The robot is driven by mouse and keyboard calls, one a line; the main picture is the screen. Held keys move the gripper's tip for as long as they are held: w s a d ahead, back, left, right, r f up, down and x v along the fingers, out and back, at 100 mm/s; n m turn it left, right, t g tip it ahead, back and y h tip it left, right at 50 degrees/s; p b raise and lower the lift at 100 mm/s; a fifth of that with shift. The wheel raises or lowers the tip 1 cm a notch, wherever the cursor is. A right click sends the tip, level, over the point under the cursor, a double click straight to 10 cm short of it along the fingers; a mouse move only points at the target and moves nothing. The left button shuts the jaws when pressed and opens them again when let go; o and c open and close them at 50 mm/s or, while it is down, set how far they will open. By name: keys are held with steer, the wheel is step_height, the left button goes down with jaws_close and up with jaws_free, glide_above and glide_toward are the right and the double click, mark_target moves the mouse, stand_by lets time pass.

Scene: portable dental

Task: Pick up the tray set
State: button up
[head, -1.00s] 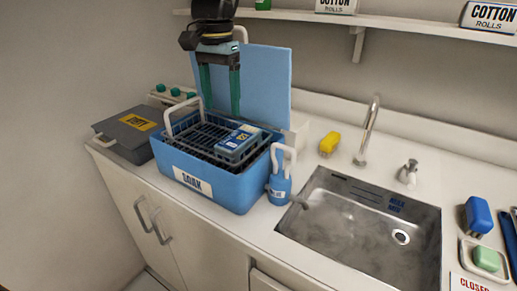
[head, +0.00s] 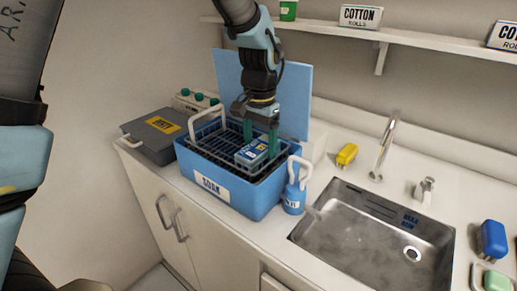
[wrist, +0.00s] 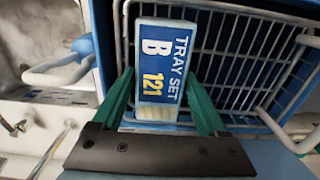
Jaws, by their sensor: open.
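The tray set (head: 250,156) is a small box with a blue label. It sits on a wire basket in the blue SOAK tub (head: 250,200). In the wrist view the tray set (wrist: 164,62) shows "TRAY SET B 121" and a pale end. My gripper (head: 260,150) is open and points down over the tub. In the wrist view its green fingers (wrist: 160,78) lie on either side of the tray set. I cannot tell whether they touch it.
The wire basket (head: 209,112) has white raised handles. A blue bottle (head: 293,198) stands right of the tub, beside the sink (head: 350,245). A grey box (head: 158,140) is on the left. A blue lid panel (head: 232,75) stands behind. A shelf (head: 400,42) runs above.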

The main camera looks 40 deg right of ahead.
steer(key=shift+f, duration=0.35)
steer(key=shift+c, duration=0.3)
jaws_close()
